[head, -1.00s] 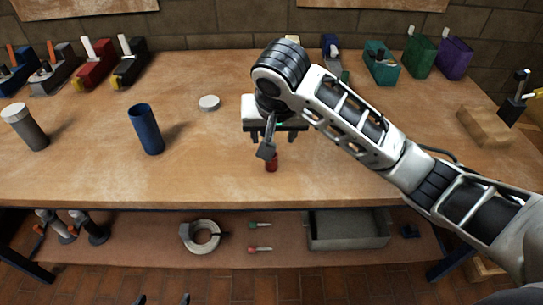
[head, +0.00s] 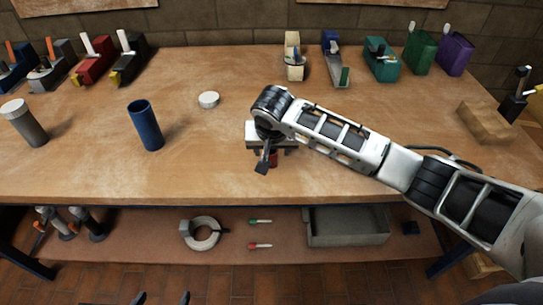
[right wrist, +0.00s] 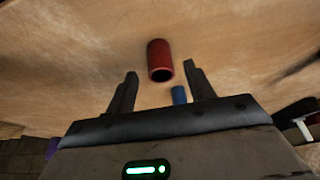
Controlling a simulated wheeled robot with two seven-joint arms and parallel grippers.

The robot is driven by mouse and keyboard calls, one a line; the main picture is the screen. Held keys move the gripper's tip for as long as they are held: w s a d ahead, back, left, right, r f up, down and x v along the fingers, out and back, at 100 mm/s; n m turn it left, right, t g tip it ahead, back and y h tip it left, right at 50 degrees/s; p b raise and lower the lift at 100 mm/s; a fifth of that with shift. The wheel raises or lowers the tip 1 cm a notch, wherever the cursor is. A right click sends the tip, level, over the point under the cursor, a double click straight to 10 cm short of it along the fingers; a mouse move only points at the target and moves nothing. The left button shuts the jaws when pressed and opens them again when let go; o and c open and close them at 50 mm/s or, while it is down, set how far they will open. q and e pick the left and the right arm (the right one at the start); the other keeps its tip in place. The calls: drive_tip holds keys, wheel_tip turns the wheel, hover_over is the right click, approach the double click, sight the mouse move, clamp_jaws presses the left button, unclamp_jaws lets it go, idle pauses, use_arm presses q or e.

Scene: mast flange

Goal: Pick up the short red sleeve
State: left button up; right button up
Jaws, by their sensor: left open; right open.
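The short red sleeve (head: 273,159) stands on the workbench near its front edge, partly hidden in the head view by my right gripper (head: 268,158). In the right wrist view the red sleeve (right wrist: 160,60) shows between and slightly past the two open fingertips (right wrist: 160,70), with a gap on each side. I cannot tell whether it is inside the jaws in depth. My right gripper is open and empty. My left gripper (head: 161,298) shows only its two parted fingertips at the bottom edge of the head view, in front of the bench, open.
A tall blue cylinder (head: 145,126) and a grey cylinder with white top (head: 25,124) stand to the left. A white disc (head: 209,99) lies behind. Tools and holders line the back. A wooden block (head: 486,124) is at right. The lower shelf (head: 120,240) holds a grey tray (head: 346,228).

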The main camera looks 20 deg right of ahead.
drive_tip(key=shift+x, duration=1.25)
drive_tip(key=shift+a, duration=0.1)
drive_tip(key=c, duration=1)
drive_tip(key=shift+c, duration=0.2)
